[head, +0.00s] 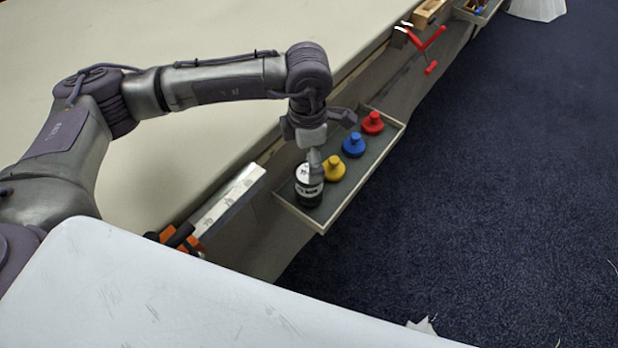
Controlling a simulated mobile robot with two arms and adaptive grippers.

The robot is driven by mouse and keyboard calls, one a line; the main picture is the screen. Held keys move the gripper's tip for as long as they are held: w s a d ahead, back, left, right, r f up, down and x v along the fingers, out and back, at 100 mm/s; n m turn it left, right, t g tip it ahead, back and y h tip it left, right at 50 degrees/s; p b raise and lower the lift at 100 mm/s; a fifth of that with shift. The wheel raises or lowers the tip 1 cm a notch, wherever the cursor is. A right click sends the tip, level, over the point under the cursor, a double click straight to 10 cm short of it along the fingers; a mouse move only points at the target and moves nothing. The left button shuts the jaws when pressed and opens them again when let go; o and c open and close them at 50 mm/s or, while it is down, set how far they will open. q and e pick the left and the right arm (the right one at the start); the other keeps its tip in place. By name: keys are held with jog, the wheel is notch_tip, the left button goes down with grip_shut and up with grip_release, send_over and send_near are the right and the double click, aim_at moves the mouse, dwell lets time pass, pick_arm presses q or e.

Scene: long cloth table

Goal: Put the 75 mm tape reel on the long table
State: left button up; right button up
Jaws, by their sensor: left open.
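The long table (200,150) has a pale cloth top and runs from the lower left to the upper right. A narrow tray (362,188) sits along its right side. It holds a black cylinder with a white label (308,193) and yellow (334,167), blue (354,144) and red (372,122) round pieces with knobs. No piece is clearly recognisable as the 75 mm tape reel. My left gripper (330,142) is open over the tray, one finger close to the black cylinder's top; contact cannot be told. My right gripper is not in view.
A long silver-white box (220,208) and an orange-and-black tool (180,238) lie by the table's near edge. A red clamp (425,48) and a wooden block (430,12) are farther along the edge. The tabletop beyond my arm is clear.

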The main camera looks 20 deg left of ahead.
pick_arm(q)
jog(key=f, duration=0.7)
jog(key=shift+s+d+f+p, duration=0.2)
jog(key=shift+d+f+p, duration=0.05)
jog(key=shift+d+p, duration=0.15)
jog(key=shift+c, duration=0.2)
jog(key=shift+r, duration=0.1)
jog(key=c, duration=1.4)
